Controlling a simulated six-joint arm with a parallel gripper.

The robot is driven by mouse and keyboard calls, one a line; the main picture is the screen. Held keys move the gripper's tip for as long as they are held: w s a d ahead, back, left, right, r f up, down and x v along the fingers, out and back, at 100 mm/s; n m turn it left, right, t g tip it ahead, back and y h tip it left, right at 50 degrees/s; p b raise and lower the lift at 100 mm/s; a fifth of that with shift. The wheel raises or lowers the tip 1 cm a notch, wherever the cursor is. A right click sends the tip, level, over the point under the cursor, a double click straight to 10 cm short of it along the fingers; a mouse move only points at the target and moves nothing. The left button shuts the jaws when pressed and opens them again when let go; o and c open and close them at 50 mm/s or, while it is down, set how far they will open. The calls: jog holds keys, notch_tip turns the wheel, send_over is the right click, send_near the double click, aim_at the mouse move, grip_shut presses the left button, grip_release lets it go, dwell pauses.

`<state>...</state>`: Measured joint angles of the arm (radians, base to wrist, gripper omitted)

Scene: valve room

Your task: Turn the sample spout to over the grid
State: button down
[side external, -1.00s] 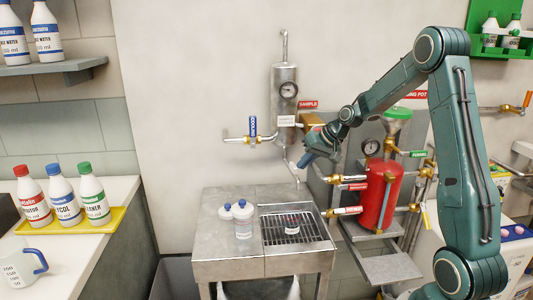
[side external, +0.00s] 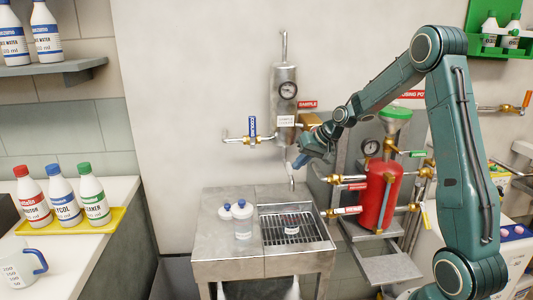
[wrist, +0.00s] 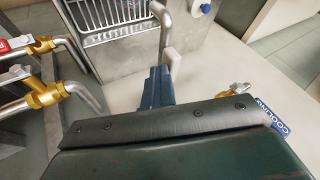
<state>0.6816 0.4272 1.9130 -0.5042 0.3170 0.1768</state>
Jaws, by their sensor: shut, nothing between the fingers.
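The sample spout is a thin bent grey pipe (side external: 292,182) that hangs below the steel sample cooler (side external: 285,85) on the wall. Its lower end shows behind the sink top in the side view. The grid (side external: 292,232) is a dark barred rack set in the right part of the steel sink. My gripper (side external: 299,162) is shut and empty, close beside the spout. In the wrist view the gripper fingers (wrist: 158,87) are beside the spout pipe (wrist: 165,28) and a pale block on it; contact is unclear. The spout's end appears near the grid's edge (wrist: 118,22).
A red pot (side external: 378,195) with brass valves and pipes is to the right. A blue-tagged cooling valve (side external: 252,132) is left of the cooler.

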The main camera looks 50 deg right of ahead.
jog(key=shift+w+a, duration=0.15)
jog(key=shift+a, duration=0.25)
jog(key=s+d+r, duration=0.4)
jog(key=s+r, duration=0.4)
jog(key=s, duration=0.1)
jog(key=shift+s, duration=0.1)
